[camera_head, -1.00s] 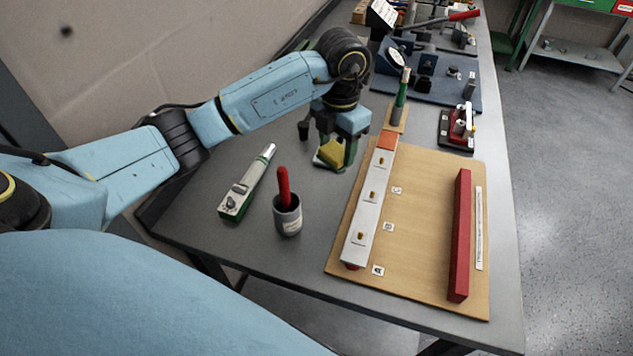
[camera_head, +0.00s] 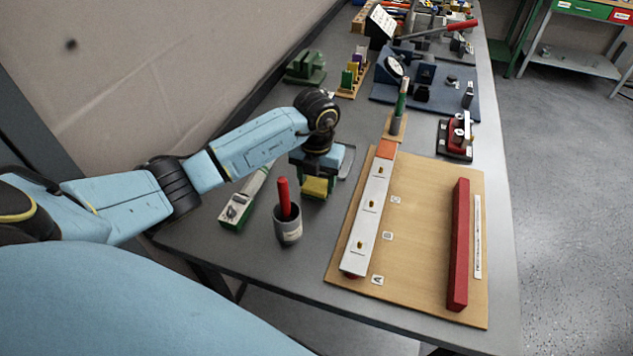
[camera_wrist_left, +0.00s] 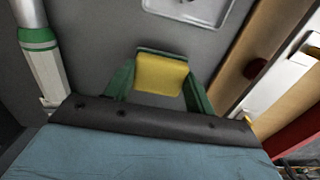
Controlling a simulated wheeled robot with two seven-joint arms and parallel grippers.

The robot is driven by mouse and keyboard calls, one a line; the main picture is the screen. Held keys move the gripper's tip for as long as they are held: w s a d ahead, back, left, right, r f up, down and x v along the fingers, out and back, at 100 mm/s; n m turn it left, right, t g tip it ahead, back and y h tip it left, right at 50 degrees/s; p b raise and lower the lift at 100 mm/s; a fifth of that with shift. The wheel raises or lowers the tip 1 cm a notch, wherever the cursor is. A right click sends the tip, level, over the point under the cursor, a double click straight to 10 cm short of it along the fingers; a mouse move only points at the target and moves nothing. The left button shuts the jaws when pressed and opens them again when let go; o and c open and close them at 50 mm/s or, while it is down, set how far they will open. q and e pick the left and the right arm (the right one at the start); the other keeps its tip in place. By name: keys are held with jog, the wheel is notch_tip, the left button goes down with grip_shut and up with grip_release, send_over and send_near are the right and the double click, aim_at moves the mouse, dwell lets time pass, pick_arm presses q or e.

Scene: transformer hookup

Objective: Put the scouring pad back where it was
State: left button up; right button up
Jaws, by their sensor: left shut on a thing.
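The scouring pad (camera_head: 315,187) is a yellow block with a dark green edge. My left gripper (camera_head: 314,192) is shut on it, and the pad shows between the green fingers in the left wrist view (camera_wrist_left: 161,75). The pad seems to be above the grey table, but its exact height is hard to tell. A shallow grey tray (camera_head: 347,163) lies just behind and right of the gripper, partly hidden by it. Its rim also shows at the top of the left wrist view (camera_wrist_left: 190,14). My right gripper is not in view.
A grey cup (camera_head: 288,228) with a red-handled tool stands in front of the gripper. A white and green device (camera_head: 238,208) lies to the left. A wooden board (camera_head: 420,225) with a white strip and a red bar lies to the right.

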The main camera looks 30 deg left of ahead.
aim_at(317, 183)
pick_arm(q)
jog(key=shift+f, duration=0.55)
jog(key=shift+f, duration=0.15)
jog(key=o, duration=1)
jog(key=shift+c, duration=0.2)
notch_tip(317, 183, up, 12)
jog(key=shift+r, duration=0.2)
